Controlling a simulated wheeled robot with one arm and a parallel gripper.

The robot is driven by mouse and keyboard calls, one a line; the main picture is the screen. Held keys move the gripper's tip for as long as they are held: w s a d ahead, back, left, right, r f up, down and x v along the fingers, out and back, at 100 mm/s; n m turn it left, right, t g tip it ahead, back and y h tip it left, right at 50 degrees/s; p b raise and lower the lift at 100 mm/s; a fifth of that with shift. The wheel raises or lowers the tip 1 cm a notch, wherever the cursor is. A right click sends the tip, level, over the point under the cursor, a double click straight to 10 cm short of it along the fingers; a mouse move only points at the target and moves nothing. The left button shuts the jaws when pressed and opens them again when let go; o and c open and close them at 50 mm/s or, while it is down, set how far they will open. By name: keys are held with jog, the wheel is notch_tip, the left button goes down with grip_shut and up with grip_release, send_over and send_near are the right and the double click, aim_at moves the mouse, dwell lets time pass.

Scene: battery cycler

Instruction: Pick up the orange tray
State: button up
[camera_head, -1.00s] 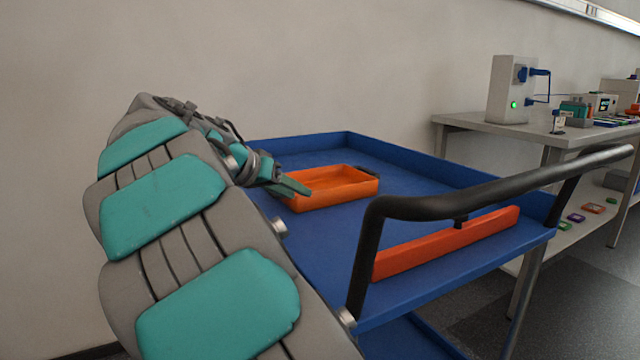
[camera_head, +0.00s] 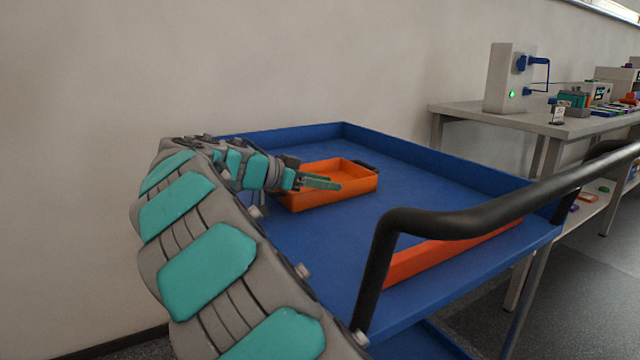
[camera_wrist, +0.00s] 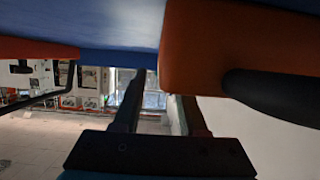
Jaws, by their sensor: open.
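The orange tray (camera_head: 335,197) is shallow and rectangular and sits on the blue cart top (camera_head: 290,235), towards its back left. It has a dark handle (camera_head: 366,166) at its right end. My gripper (camera_head: 322,183) is open at the tray's left side, its fingers overlapping the tray in the head view. In the wrist view the orange tray (camera_wrist: 205,45) fills the upper right, with a black handle (camera_wrist: 278,90). My gripper's two fingers (camera_wrist: 160,102) are apart beside it, with no tray wall clearly between them. I cannot tell whether they touch it.
A black push bar (camera_head: 470,215) crosses the cart's near right side, above an orange strip (camera_head: 440,255). A raised blue rim (camera_head: 430,157) bounds the cart's back. A grey bench (camera_head: 500,120) with equipment stands behind at right. The cart's middle is clear.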

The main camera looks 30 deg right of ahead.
aim_at(356, 181)
jog(key=shift+x, duration=1.15)
jog(key=shift+c, duration=0.4)
grip_shut()
